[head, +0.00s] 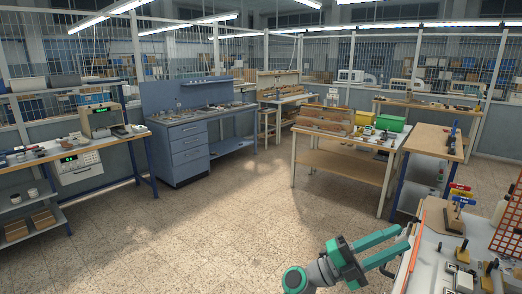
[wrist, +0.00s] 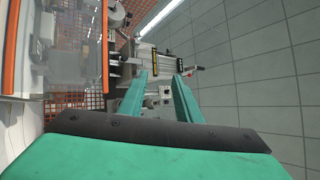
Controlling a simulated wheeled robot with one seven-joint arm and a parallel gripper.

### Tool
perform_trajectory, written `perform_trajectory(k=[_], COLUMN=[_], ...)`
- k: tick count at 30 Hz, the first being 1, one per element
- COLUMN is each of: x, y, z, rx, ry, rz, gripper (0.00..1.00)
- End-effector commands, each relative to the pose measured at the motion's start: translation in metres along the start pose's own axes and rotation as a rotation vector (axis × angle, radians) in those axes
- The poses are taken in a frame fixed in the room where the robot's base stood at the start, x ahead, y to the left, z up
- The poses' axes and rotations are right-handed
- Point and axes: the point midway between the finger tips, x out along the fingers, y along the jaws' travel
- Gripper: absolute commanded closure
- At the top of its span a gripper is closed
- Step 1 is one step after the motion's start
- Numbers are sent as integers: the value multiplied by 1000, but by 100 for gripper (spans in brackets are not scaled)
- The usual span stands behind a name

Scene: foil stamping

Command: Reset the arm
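My gripper (head: 388,247) is at the lower right of the head view, raised over the floor beside the near right bench. Its two green fingers point right, toward that bench. The fingers are apart and nothing shows between them. In the wrist view my gripper (wrist: 161,80) shows its two fingers with a gap between them, and the machine lies beyond. My arm is mostly out of the head view below the gripper.
The near right bench (head: 425,270) holds clamps, small tools and an orange mesh panel (head: 508,222). A wooden table (head: 340,162) with yellow and green bins stands behind. A blue drawer cabinet (head: 188,152) and a shelf bench (head: 100,142) stand left. The middle floor (head: 215,220) is clear.

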Motion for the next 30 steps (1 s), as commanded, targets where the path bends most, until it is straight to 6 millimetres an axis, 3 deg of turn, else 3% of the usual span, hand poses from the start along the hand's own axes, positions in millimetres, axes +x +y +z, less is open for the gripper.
perform_trajectory(k=[14,30], x=[-111,-231], y=[28,91], z=[-24,-92], rx=[-205,-390], ry=[-268,-601], rz=[-457,-763], gripper=[69,69])
